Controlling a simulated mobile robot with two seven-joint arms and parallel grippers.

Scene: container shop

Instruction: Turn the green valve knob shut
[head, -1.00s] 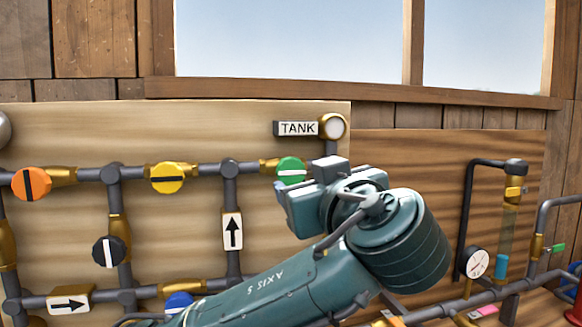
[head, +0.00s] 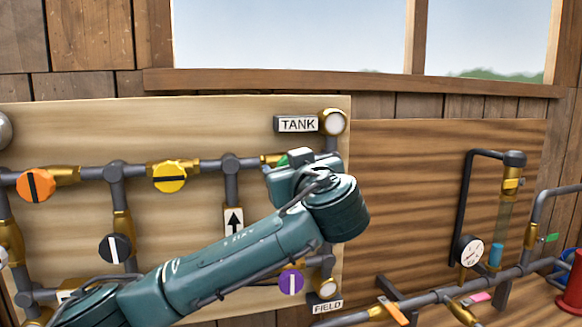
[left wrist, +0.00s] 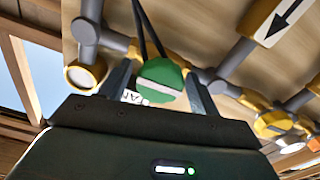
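The green valve knob (left wrist: 160,74) shows in the left wrist view, round with a pale stripe running roughly from one finger toward the other. My left gripper (left wrist: 160,85) is open, with one finger on each side of the knob; contact cannot be told. In the head view my left gripper (head: 283,176) is in front of the knob's place on the upper pipe, below the TANK sign (head: 297,124). Only a sliver of the green knob (head: 283,160) shows there. My right gripper is not in view.
On the pipe board, the orange knob (head: 36,185), yellow knob (head: 169,178) and black knob (head: 115,248) lie left of the gripper. A purple knob (head: 291,282) sits below my arm. A gauge (head: 470,251) and more pipes stand at the right.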

